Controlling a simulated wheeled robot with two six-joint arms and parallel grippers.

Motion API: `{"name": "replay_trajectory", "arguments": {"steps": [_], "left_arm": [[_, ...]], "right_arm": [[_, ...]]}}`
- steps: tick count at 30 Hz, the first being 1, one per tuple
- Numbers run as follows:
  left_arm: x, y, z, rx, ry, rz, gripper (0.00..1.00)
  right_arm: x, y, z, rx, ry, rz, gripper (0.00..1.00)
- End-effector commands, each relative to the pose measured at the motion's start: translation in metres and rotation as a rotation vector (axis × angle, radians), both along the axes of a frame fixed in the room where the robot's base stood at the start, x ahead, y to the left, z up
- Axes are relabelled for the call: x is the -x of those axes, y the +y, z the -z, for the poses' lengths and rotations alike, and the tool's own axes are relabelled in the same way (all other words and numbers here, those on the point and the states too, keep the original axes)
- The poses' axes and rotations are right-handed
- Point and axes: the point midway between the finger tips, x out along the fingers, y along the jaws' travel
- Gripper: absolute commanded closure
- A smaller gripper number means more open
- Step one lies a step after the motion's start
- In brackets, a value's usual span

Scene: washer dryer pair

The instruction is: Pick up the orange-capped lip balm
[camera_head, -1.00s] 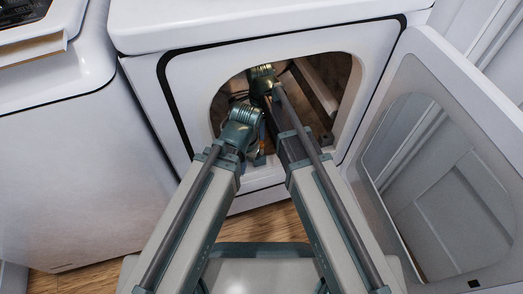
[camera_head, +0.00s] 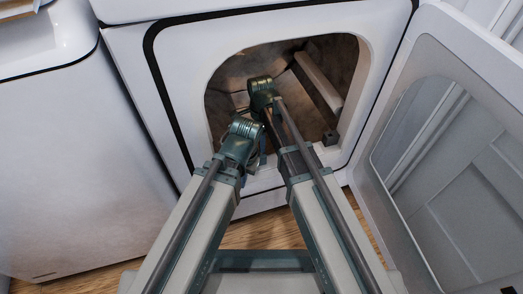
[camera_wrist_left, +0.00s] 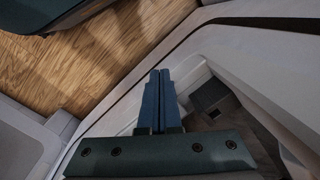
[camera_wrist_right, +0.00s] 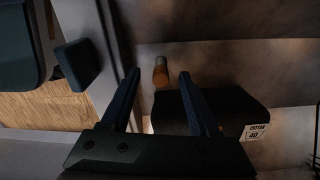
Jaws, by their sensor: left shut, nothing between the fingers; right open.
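A small cylinder with an orange part and a greyish end, apparently the lip balm (camera_wrist_right: 161,72), lies inside the dryer drum (camera_wrist_right: 225,65) in the right wrist view. My right gripper (camera_wrist_right: 158,76) is open; its two fingertips appear on either side of the lip balm, with no visible grip on it. In the head view my right gripper (camera_head: 263,92) is inside the dryer opening, and the lip balm cannot be made out there. My left gripper (camera_head: 243,142) is lower, at the opening's front edge. Its fingers (camera_wrist_left: 160,75) are shut and empty in the left wrist view.
A dark box-like item with a white label (camera_wrist_right: 257,132) is close to the right finger. A white washer (camera_head: 75,150) is at the left.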

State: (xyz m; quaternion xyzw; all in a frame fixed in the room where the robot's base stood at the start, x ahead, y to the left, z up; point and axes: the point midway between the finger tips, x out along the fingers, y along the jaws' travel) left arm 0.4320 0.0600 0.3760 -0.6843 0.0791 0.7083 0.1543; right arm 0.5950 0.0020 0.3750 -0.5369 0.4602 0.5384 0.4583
Motion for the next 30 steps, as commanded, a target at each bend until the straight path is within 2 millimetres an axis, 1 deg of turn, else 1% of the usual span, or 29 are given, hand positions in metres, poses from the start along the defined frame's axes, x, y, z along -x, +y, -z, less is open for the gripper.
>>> {"name": "replay_trajectory", "arguments": {"steps": [1,6,9,16,20,21,23,24,26,27,30], "left_arm": [[0.000,0.000,0.013,0.000,-0.001,0.000,1.00],[0.000,0.000,0.033,0.001,-0.002,0.000,1.00],[-0.001,0.000,0.036,0.001,-0.002,0.000,1.00],[-0.001,0.000,0.034,0.001,-0.002,0.000,1.00],[-0.001,0.000,0.034,0.001,-0.002,0.000,1.00],[-0.001,0.000,0.034,0.001,-0.002,0.000,1.00],[-0.001,0.000,0.034,0.001,-0.002,0.000,1.00],[-0.001,0.000,0.034,0.001,-0.002,0.000,1.00],[-0.001,0.000,0.034,0.001,-0.002,0.000,1.00],[-0.001,0.000,0.034,0.001,-0.002,0.000,1.00],[-0.001,0.000,0.034,0.001,-0.002,0.000,1.00]], "right_arm": [[-0.001,-0.001,0.013,0.000,0.000,0.000,0.38],[-0.001,-0.001,0.033,0.000,0.000,0.000,0.38],[-0.001,-0.001,0.036,0.000,0.000,0.000,0.38],[-0.001,-0.001,0.034,0.000,0.000,0.000,0.38],[-0.001,-0.001,0.034,0.000,0.000,0.000,0.62],[-0.001,-0.001,0.034,0.000,0.000,0.000,0.69],[-0.001,-0.001,0.034,0.000,0.000,0.000,0.80],[-0.001,-0.001,0.034,0.000,0.000,0.000,0.87],[-0.001,-0.001,0.034,0.000,0.000,0.000,0.98],[-0.001,-0.001,0.034,0.000,0.000,0.000,1.00],[-0.001,-0.001,0.034,0.000,0.000,0.000,1.00]]}}
